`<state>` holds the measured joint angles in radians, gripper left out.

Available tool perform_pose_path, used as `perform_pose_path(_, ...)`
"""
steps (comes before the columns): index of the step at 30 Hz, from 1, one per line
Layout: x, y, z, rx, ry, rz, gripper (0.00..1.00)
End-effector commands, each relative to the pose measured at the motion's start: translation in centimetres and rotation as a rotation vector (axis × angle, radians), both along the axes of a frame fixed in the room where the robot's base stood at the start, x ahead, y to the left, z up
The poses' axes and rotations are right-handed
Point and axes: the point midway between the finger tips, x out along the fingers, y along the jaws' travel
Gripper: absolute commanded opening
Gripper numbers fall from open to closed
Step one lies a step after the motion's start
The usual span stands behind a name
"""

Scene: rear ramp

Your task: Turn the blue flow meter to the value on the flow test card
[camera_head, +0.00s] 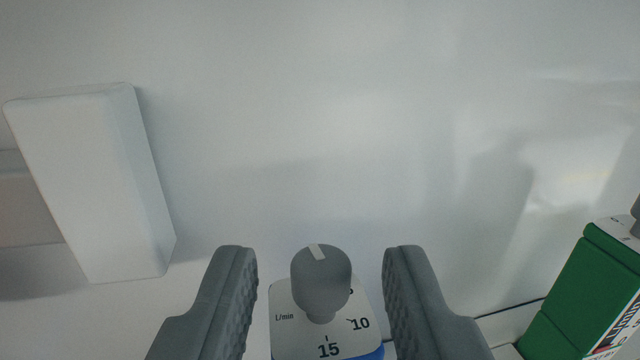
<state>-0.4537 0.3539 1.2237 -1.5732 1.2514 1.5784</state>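The blue flow meter (371,353) is at the bottom middle, with a white dial face (287,334) marked "l/min", "10" and "15". Its grey knob (321,280) stands up from the dial and has a pale mark at its far top edge. My gripper (320,262) is open, with one grey finger on each side of the knob. Gaps show between the knob and both fingers, so neither appears to touch it. The rest of the dial is hidden by the knob or cut off by the frame. No flow test card is in view.
A green and white unit (585,290) with a partly seen grey knob stands at the lower right. A white box (95,185) juts from the pale wall (330,120) at the left. The wall between them is bare.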

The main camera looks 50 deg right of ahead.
Motion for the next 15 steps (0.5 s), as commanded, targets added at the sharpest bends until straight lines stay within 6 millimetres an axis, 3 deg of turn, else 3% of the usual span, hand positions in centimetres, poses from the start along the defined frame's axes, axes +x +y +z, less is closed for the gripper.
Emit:
perform_pose_path(6,1.5,-1.5,0.0,0.000,0.000,-0.001,0.36)
perform_pose_path(15,1.8,-1.8,0.0,0.000,0.000,0.000,0.36)
